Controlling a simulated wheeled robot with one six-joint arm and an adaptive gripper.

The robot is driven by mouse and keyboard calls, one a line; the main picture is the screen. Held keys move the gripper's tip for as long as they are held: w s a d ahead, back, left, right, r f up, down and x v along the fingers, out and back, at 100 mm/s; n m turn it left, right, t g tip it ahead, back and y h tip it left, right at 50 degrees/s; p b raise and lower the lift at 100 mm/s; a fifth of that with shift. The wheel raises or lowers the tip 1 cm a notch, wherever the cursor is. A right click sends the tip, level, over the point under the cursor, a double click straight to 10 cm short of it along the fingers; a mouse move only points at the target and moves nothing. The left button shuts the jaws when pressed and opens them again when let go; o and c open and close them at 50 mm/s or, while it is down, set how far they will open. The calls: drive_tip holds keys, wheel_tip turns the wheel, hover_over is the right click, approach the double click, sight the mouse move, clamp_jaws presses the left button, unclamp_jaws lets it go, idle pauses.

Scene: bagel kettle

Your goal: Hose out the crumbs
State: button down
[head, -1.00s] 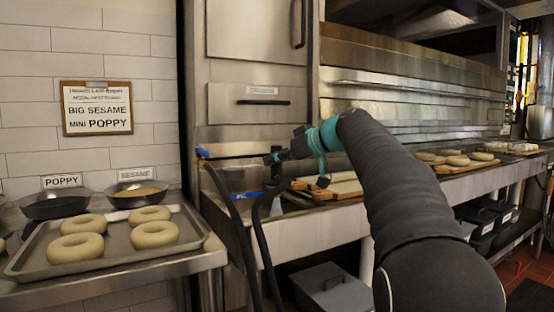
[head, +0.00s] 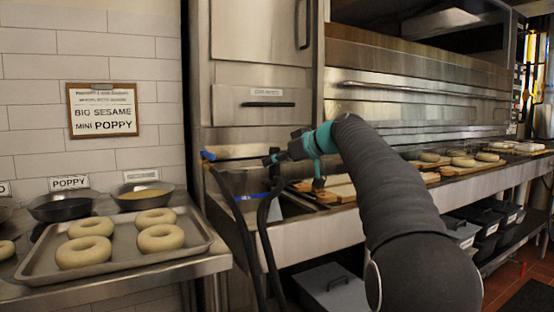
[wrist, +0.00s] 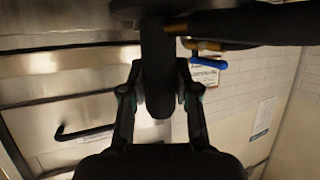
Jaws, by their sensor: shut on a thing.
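My gripper (head: 274,158) is at the end of my arm, left of centre in the head view, in front of the steel cabinet and above the sink area (head: 290,206). In the wrist view my gripper (wrist: 158,92) is shut on a thick black hose (wrist: 158,65) between its fingers. In the head view the hose (head: 264,235) hangs down from the gripper past the counter edge. A blue lever (head: 208,155) shows to the left; it also shows in the wrist view (wrist: 209,62), beside a brass fitting (wrist: 205,45). I cannot make out any crumbs.
A sheet pan (head: 190,248) with several bagels stands at the left, near two dark bowls. Bagels on boards (head: 455,168) lie along the counter to the right. Black bins (head: 490,218) stand below. A labelled steel drawer (head: 253,112) is behind my gripper.

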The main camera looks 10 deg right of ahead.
drive_tip(key=shift+w+a+p, duration=0.1)
drive_tip(key=shift+w+a, duration=0.2)
drive_tip(key=shift+w, duration=0.55)
drive_tip(key=shift+w+a+p, duration=0.1)
drive_tip(key=shift+w+a, duration=0.2)
drive_tip(key=shift+w, duration=0.6)
drive_tip(key=shift+w+a+p, duration=0.1)
drive_tip(key=shift+w+a, duration=0.2)
drive_tip(key=shift+w, duration=0.55)
idle(1.1)
drive_tip(key=shift+s+d, duration=0.35)
drive_tip(key=shift+s, duration=0.55)
drive_tip(key=shift+s+d, duration=0.3)
drive_tip(key=shift+s, duration=0.6)
drive_tip(key=shift+a, duration=0.1)
